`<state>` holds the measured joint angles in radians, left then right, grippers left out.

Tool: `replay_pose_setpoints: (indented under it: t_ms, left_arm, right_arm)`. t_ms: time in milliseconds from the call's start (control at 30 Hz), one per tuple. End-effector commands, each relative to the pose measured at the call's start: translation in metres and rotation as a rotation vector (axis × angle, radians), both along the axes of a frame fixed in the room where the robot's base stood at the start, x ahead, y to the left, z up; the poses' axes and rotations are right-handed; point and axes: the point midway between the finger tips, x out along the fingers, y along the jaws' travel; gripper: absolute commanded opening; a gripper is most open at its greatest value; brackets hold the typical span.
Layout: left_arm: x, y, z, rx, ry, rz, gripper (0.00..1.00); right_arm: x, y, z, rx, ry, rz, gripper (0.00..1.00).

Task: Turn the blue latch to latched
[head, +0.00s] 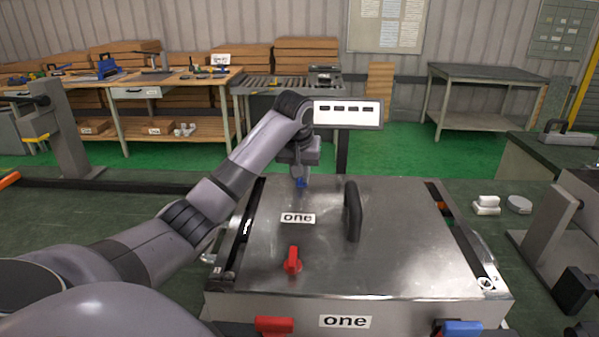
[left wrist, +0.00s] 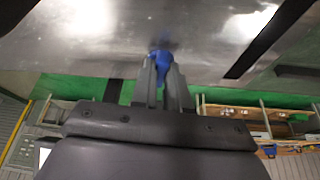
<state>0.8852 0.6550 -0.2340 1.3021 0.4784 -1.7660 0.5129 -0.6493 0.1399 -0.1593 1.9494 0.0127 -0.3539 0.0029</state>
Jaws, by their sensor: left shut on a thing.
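The blue latch (head: 300,182) sits on the metal lid (head: 400,250) near its far edge. In the left wrist view the blue latch (left wrist: 161,62) shows between the fingertips. My left gripper (head: 301,172) reaches down from above and is shut on the latch; it also shows in the left wrist view (left wrist: 162,75). The fingers hide part of the latch, so its exact turn is hard to tell. My right gripper is not in view.
A red latch (head: 292,262) and a black handle (head: 352,211) stand up from the lid. Another red latch (head: 274,326) and a blue latch (head: 459,328) are on the front face. A sign (head: 347,112) stands behind the box.

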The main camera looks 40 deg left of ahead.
Motion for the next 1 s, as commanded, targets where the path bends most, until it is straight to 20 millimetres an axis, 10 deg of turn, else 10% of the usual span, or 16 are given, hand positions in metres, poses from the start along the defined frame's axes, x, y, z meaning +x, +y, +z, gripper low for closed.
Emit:
replay_pose_setpoints:
  t_ms: [833, 933, 1000]
  left_arm:
    - [0.0015, -0.0014, 0.0010, -0.001, -0.003, 0.143, 0.00]
    - [0.0014, -0.0014, 0.0009, -0.002, -0.002, 0.143, 0.40]
    - [0.0013, -0.0013, 0.0008, -0.001, -0.002, 0.142, 0.40]
  right_arm:
    - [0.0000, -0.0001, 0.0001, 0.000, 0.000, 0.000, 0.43]
    - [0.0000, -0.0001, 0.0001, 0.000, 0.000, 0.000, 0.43]
    - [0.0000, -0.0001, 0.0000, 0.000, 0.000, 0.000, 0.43]
